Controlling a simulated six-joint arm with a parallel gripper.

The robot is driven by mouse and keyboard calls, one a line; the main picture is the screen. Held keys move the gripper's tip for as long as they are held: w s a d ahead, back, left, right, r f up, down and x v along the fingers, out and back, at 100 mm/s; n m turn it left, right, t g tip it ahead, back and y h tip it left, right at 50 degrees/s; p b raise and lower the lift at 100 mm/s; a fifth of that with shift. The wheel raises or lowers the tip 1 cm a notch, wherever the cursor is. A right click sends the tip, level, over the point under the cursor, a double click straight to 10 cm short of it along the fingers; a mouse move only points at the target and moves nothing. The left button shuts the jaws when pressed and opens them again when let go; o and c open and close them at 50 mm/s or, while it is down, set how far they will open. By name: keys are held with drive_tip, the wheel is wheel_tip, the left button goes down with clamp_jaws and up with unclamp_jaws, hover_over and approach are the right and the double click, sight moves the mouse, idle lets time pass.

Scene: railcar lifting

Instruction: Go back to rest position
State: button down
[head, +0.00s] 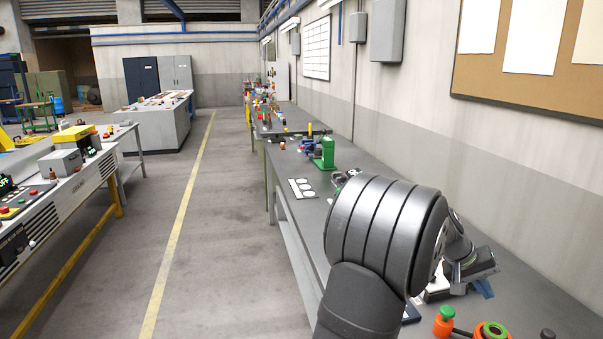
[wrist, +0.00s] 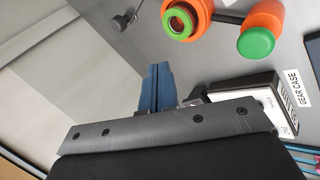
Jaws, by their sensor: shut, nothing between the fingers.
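My gripper (wrist: 157,88) shows in the wrist view as blue fingers held together, shut and empty, over the grey bench (wrist: 215,70). In the head view a bit of the blue gripper (head: 483,288) shows low at the right, mostly hidden behind my arm. An orange part with a green ring (wrist: 180,22) and an orange part with a green cap (wrist: 257,42) lie beyond the fingertips, apart from them. They also show at the bottom right of the head view.
A box with a "GEAR CASE" label (wrist: 283,92) is close to the right of the fingers. A small dark knob (wrist: 120,23) is at the upper left. A green machine (head: 324,152) and a white-circled plate (head: 302,188) stand farther along the bench. The wall runs along its right side.

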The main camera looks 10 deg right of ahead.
drive_tip(key=a+f+n, duration=0.1)
drive_tip(key=n, duration=0.3)
drive_tip(key=a+f+n, duration=0.1)
drive_tip(key=n, duration=0.4)
drive_tip(key=a+f+n, duration=0.1)
drive_tip(key=n, duration=0.4)
drive_tip(key=shift+w+a+h, duration=0.2)
drive_tip(key=shift+a+h, duration=0.1)
drive_tip(key=shift+h, duration=0.1)
drive_tip(key=shift+r, duration=0.1)
drive_tip(key=d+m, duration=0.1)
drive_tip(key=m, duration=0.3)
drive_tip(key=d+r+m, duration=0.1)
drive_tip(key=m, duration=0.3)
drive_tip(key=d+r+m, duration=0.1)
drive_tip(key=m, duration=0.4)
drive_tip(key=shift+s+d+r+y, duration=0.2)
drive_tip(key=shift+r+y, duration=0.05)
drive_tip(key=shift+y, duration=0.05)
